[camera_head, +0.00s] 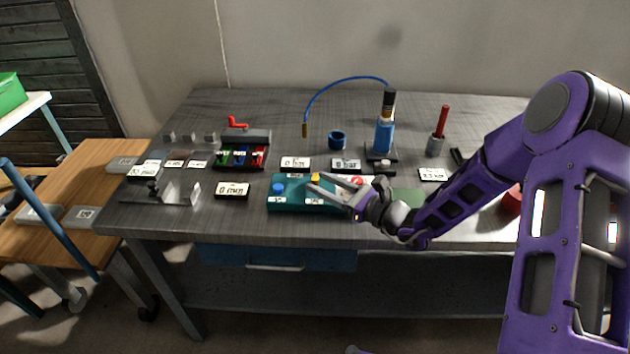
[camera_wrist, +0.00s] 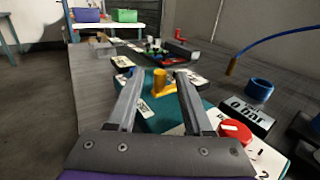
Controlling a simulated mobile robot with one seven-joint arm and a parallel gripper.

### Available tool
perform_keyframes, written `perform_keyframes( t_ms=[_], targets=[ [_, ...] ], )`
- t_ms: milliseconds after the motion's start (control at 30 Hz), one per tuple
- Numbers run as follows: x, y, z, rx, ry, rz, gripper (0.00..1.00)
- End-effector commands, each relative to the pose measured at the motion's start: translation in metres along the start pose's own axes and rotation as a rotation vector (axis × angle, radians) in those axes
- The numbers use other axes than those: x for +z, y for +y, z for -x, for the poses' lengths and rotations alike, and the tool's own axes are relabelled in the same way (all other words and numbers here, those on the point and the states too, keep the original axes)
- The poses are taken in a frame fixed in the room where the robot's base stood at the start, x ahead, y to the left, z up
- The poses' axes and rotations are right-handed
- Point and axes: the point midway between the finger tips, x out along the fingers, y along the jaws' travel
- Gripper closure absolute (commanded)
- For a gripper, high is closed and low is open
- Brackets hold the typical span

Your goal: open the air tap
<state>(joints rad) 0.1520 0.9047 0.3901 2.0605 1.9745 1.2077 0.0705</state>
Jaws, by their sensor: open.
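A teal panel (camera_head: 290,205) lies near the front edge of the grey table. It bears a blue knob (camera_head: 278,187), a yellow tap-like handle (camera_head: 316,177) and a red knob (camera_head: 357,181). I cannot read which of them is labelled as the air tap. My gripper (camera_head: 314,184) is open and low over the panel, reaching in from the right. In the wrist view the yellow handle (camera_wrist: 160,82) shows between the open fingers (camera_wrist: 160,74), apart from both. The red knob (camera_wrist: 235,130) is right of the fingers there. The blue knob (camera_wrist: 122,78) is partly hidden by the left finger.
Behind the panel stand a blue ring-shaped cup (camera_head: 338,139), a gauge block (camera_head: 346,165), a blue cylinder (camera_head: 384,138) with a hose (camera_head: 345,80), and a red-handled tool (camera_head: 442,122). A tray of coloured parts (camera_head: 240,157) and a small metal fixture (camera_head: 175,192) lie left.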

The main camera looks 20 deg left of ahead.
Motion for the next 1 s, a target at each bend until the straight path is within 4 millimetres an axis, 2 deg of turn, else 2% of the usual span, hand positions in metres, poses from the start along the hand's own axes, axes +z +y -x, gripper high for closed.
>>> perform_keyframes(
  t_ms=[33,200,533,567,833,1000],
  targets=[
    [-0.001,0.001,-0.008,0.003,-0.001,0.001,0.49],
    [0.000,0.000,-0.023,0.002,0.000,0.001,0.49],
    [0.000,0.000,-0.026,0.000,0.000,0.001,0.49],
    [0.000,0.000,-0.026,0.000,0.000,0.001,0.53],
    [0.000,0.000,-0.026,0.000,0.000,0.001,1.00],
    [0.000,0.000,-0.026,0.000,0.000,0.001,1.00]
  ],
)
